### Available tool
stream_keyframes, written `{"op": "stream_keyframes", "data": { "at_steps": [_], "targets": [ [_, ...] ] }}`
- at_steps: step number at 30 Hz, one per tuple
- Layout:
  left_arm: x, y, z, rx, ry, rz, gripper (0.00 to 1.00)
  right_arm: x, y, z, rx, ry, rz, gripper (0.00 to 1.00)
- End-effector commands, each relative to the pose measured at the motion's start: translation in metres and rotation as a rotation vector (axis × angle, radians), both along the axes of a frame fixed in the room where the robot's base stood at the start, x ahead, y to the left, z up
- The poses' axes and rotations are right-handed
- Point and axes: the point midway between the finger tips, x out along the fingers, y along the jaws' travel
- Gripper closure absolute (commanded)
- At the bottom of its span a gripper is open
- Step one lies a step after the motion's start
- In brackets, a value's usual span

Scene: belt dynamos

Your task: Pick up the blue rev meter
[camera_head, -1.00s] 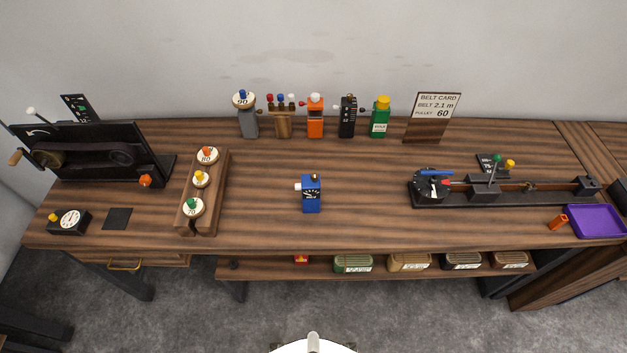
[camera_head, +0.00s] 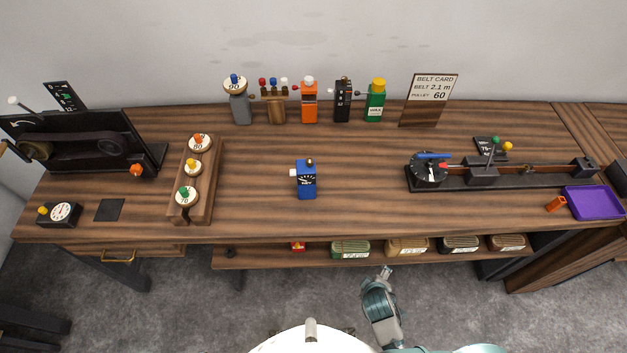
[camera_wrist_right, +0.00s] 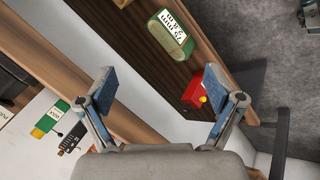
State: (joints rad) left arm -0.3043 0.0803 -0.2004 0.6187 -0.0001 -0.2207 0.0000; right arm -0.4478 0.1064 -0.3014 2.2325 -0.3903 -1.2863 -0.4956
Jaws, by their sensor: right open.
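The blue rev meter (camera_head: 306,181) stands upright near the middle of the workbench, with a dial on its front, a dark knob on top and a pale stub on its left side. My right gripper (camera_head: 385,273) is in front of the bench's front edge, below and to the right of the meter, and apart from it. In the right wrist view the gripper (camera_wrist_right: 170,85) is open, its two blue-padded fingers spread wide with nothing held between them. The rev meter does not show clearly in that view. My left gripper is not in view.
The workbench (camera_head: 265,220) is clear around the meter. A pulley rack (camera_head: 208,190) stands left, a belt tensioner (camera_head: 500,180) right, and several coloured devices behind, including an orange one (camera_head: 309,102). A purple tray (camera_head: 595,203) sits far right.

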Motion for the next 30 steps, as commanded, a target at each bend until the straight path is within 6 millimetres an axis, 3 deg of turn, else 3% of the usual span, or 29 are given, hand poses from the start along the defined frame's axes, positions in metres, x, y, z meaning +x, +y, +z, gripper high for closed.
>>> {"op": "stream_keyframes", "data": {
  "at_steps": [5, 10, 15, 18, 23, 30],
  "targets": [
    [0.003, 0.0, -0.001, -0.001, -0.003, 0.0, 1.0, 0.05, 0.025, 0.037, -0.409, -0.141, 0.375, 0.08],
    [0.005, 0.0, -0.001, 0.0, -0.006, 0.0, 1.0, 0.098, 0.082, 0.085, -1.022, -0.275, 0.808, 0.08],
    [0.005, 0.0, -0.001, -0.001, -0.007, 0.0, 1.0, 0.118, 0.157, 0.125, -1.657, -0.36, 1.112, 0.08],
    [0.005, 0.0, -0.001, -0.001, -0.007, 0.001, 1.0, 0.119, 0.182, 0.136, -1.869, -0.376, 1.18, 0.08],
    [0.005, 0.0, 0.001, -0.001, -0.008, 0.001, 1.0, 0.132, 0.193, 0.141, -1.966, -0.379, 1.202, 0.08],
    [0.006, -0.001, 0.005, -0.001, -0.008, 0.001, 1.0, 0.188, 0.195, 0.141, -1.96, -0.378, 1.199, 0.08]
  ]
}}
